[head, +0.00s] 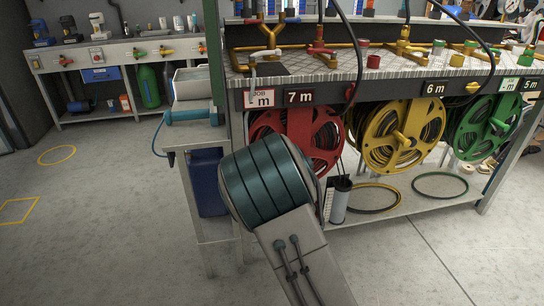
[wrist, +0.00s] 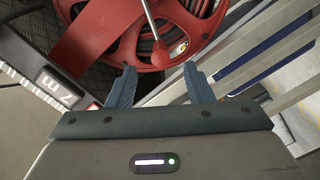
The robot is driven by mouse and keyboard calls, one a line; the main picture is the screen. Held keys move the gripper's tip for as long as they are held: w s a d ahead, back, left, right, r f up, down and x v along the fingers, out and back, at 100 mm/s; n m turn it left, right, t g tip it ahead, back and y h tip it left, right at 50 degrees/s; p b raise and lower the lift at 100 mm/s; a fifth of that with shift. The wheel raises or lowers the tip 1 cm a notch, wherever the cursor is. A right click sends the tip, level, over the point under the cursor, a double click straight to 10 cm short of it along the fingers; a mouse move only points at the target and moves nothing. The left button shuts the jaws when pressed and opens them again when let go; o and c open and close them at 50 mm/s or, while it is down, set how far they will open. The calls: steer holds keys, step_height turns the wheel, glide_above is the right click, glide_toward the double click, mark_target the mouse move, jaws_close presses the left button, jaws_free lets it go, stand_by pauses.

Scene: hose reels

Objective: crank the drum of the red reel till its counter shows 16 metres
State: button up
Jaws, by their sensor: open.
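The red reel (head: 322,140) hangs under the bench in the head view, its lower left hidden by my arm. A dark counter plate (head: 298,97) above it reads 7 m. In the wrist view the red reel (wrist: 200,22) fills the top, with dark hose wound behind its spokes. A pale metal rod (wrist: 151,18) runs down across its face. The counter plate (wrist: 56,88) shows rotated at the left. In the head view my arm hides the gripper.
A yellow reel (head: 385,128) marked 6 m and a green reel (head: 484,128) marked 5 m hang to the right. A JOB sign (head: 259,99) is left of the counter, its number covered. A grey cylinder (head: 339,203) stands on the lower shelf. Floor at left is clear.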

steer(key=shift+n+t+y, duration=0.4)
steer(key=shift+n, duration=0.2)
steer(key=b+x, duration=0.1)
steer(key=x, duration=0.3)
steer(key=b+x, duration=0.1)
steer(key=x, duration=0.4)
steer(key=a+b+x, duration=0.1)
steer(key=x, duration=0.4)
steer(key=shift+s+a+r, duration=0.1)
steer(key=shift+s+r, duration=0.1)
steer(key=shift+r, duration=0.05)
jaws_close()
steer(key=shift+a+f, duration=0.1)
